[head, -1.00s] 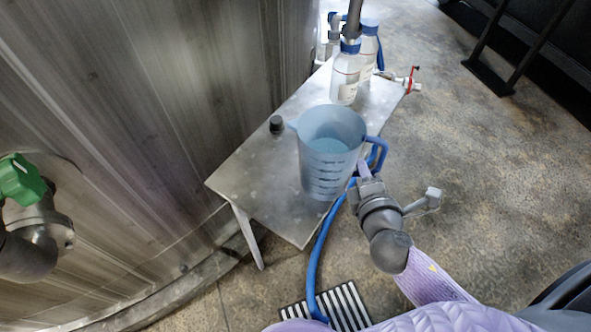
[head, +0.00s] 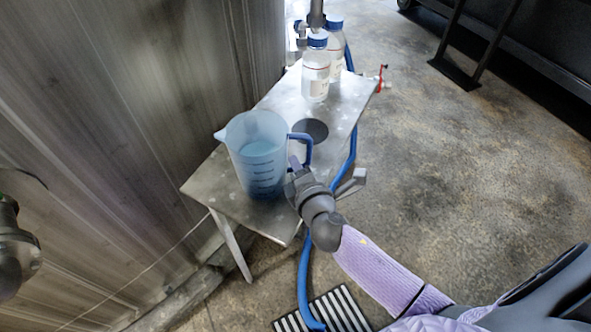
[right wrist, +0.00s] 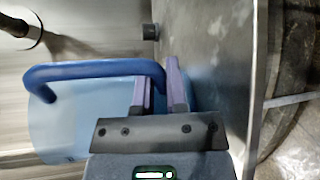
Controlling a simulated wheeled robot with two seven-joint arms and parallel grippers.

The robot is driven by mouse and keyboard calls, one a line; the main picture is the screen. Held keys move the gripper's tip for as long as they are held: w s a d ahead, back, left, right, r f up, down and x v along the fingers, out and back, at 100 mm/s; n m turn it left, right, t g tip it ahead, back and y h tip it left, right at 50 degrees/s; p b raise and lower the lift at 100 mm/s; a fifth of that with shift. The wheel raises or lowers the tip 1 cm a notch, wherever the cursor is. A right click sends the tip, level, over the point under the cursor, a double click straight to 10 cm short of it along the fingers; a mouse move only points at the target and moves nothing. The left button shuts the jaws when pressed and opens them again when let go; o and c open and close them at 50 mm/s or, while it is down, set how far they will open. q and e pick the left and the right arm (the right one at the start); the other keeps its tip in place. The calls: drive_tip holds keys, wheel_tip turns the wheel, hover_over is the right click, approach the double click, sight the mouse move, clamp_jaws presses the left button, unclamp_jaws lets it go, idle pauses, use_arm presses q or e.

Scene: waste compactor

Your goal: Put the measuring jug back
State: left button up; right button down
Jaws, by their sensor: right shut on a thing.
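The measuring jug (head: 258,158) is translucent blue with a blue handle (head: 304,146) and holds some blue liquid. It is upright over the near left part of a small metal table (head: 226,194). I cannot tell whether its base touches the table top. My right gripper (head: 297,170) is shut on the handle, at the jug's right side. The right wrist view shows the handle (right wrist: 95,72) passing to my fingers (right wrist: 157,90), with part of the jug (right wrist: 75,120) below it. A dark round patch (head: 311,129) lies on the table right of the jug. My left gripper is not in view.
A blue hose (head: 304,285) runs beside the table to a floor grate (head: 345,306). A metal wall (head: 120,120) rises on the left. Floor at right is open.

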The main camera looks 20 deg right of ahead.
drive_tip(key=shift+r, duration=0.1)
drive_tip(key=c, duration=1.1)
unclamp_jaws()
drive_tip(key=o, duration=0.4)
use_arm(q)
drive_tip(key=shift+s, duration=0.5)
use_arm(e)
drive_tip(key=shift+o, duration=0.2)
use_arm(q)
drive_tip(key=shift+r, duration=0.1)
use_arm(e)
drive_tip(key=shift+s+r, duration=0.1)
drive_tip(key=shift+r, duration=0.1)
use_arm(q)
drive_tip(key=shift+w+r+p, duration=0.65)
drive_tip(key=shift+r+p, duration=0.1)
drive_tip(key=shift+p, duration=0.05)
use_arm(e)
drive_tip(key=v, duration=1.1)
drive_tip(key=shift+s, duration=0.4)
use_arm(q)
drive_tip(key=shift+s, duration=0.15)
use_arm(e)
drive_tip(key=shift+f, duration=0.1)
